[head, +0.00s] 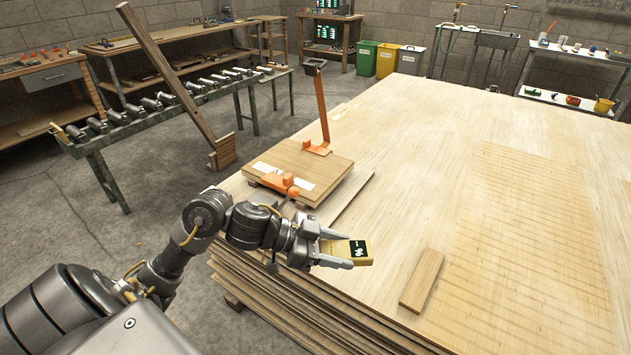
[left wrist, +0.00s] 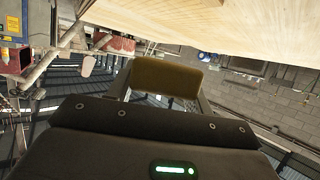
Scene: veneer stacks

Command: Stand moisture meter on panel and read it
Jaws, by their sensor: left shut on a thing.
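The moisture meter (head: 338,248) is a small yellow block with a black display and pale digits, too small to read surely. My left gripper (head: 346,250) is shut on it, one finger on each side, near the left edge of the panel stack. The meter lies roughly level, not upright; I cannot tell whether it touches the wood. In the left wrist view the meter (left wrist: 165,73) shows as a brownish-yellow block between the fingers, with the pale panel (left wrist: 235,25) above. The wide top panel (head: 480,170) is pale veneer. My right gripper is not in view.
A narrow wood strip (head: 422,279) lies on the panel, right of the meter. A square board (head: 325,172) with orange clamp parts and an upright orange arm (head: 321,108) sits at the stack's far left. The panel's middle is clear. A roller conveyor (head: 160,105) stands behind left.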

